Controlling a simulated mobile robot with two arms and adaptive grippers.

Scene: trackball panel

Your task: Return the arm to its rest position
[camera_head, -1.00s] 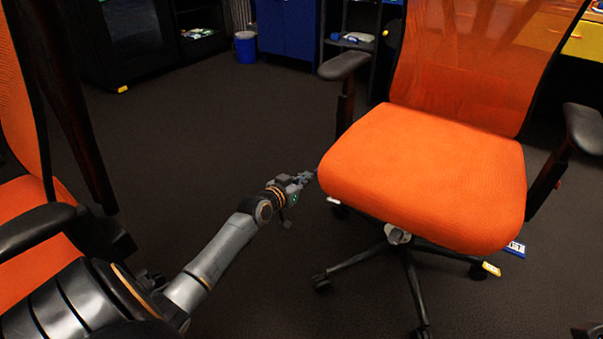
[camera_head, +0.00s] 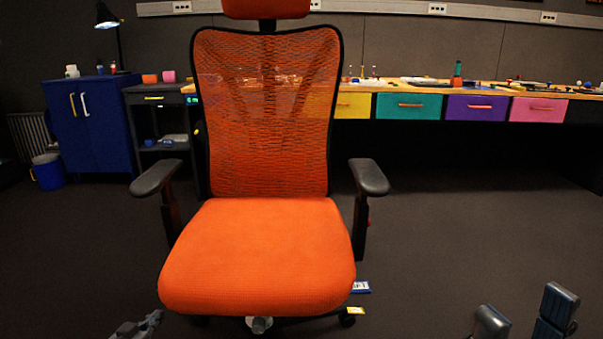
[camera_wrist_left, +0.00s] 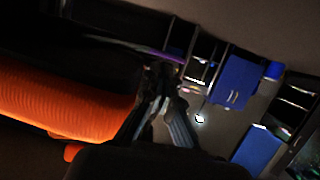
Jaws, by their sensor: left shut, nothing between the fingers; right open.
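My left gripper (camera_head: 150,320) shows only in part at the bottom edge of the head view, by the front left corner of the orange chair seat. It is shut and empty. In the left wrist view its dark fingers (camera_wrist_left: 164,108) show near the middle, with an orange seat (camera_wrist_left: 70,105) to their left. My right gripper (camera_head: 525,312) is at the bottom right of the head view, open and empty over the dark floor. Most of both arms is out of the head view.
The orange office chair (camera_head: 258,255) fills the middle. Behind it are a blue cabinet (camera_head: 92,125), a desk with coloured drawers (camera_head: 408,107) and a blue bin (camera_head: 48,172). Blue and yellow items (camera_head: 361,287) lie on the floor. The floor right of the chair (camera_head: 450,230) is mostly clear.

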